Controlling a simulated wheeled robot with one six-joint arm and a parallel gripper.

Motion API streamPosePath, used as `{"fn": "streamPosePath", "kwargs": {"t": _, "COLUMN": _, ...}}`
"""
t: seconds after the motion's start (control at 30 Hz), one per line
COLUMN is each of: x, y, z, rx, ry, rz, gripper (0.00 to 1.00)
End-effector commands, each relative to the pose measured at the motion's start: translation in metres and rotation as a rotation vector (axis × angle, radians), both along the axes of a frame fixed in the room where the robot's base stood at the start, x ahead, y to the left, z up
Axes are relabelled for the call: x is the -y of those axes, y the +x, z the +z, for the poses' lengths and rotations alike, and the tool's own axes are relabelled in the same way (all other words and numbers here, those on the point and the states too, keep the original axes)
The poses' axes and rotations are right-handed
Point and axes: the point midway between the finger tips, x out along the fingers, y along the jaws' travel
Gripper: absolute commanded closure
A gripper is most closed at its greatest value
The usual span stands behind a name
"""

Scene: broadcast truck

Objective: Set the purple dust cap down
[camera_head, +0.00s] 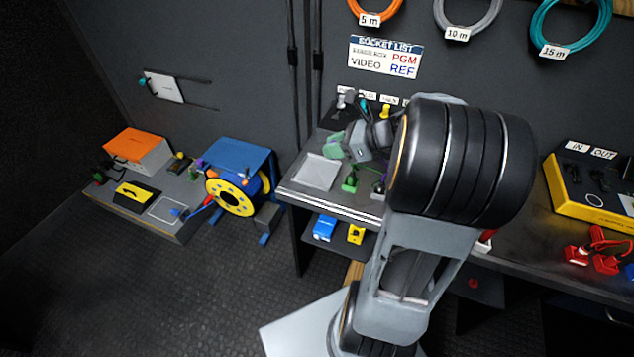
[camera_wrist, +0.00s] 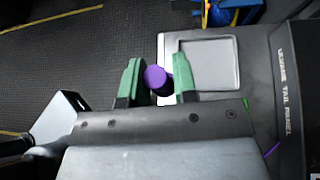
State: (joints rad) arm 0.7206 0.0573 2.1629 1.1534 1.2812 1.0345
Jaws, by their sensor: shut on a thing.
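The purple dust cap (camera_wrist: 155,77) is between the green fingers of my gripper (camera_wrist: 158,73) in the wrist view. My gripper is shut on it. A darker purple part shows beside its round end, partly hidden by the right finger. In the head view my gripper (camera_head: 345,143) is over the left end of the bench, behind a shallow grey tray (camera_head: 315,172); I cannot make out the cap there. The tray (camera_wrist: 234,65) looks empty and lies just right of the fingers in the wrist view.
A green connector (camera_head: 350,183) stands on the bench near the tray. A yellow connector (camera_head: 385,111) stands behind my gripper. The bench's front edge (camera_head: 325,207) is close by.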

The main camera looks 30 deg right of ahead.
Motion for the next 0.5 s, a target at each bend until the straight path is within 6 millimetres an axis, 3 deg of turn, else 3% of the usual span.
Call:
{"fn": "streamPosePath", "kwargs": {"t": 0.1, "x": 0.013, "y": -0.023, "z": -0.012, "rx": -0.002, "ry": 0.002, "rz": 0.046, "gripper": 1.00}}
{"fn": "streamPosePath", "kwargs": {"t": 0.23, "x": 0.017, "y": -0.028, "z": -0.019, "rx": -0.005, "ry": 0.005, "rz": 0.076, "gripper": 1.00}}
{"fn": "streamPosePath", "kwargs": {"t": 0.37, "x": 0.014, "y": -0.007, "z": -0.030, "rx": -0.005, "ry": 0.007, "rz": 0.088, "gripper": 1.00}}
{"fn": "streamPosePath", "kwargs": {"t": 0.5, "x": 0.010, "y": 0.029, "z": -0.046, "rx": -0.006, "ry": 0.006, "rz": 0.089, "gripper": 1.00}}
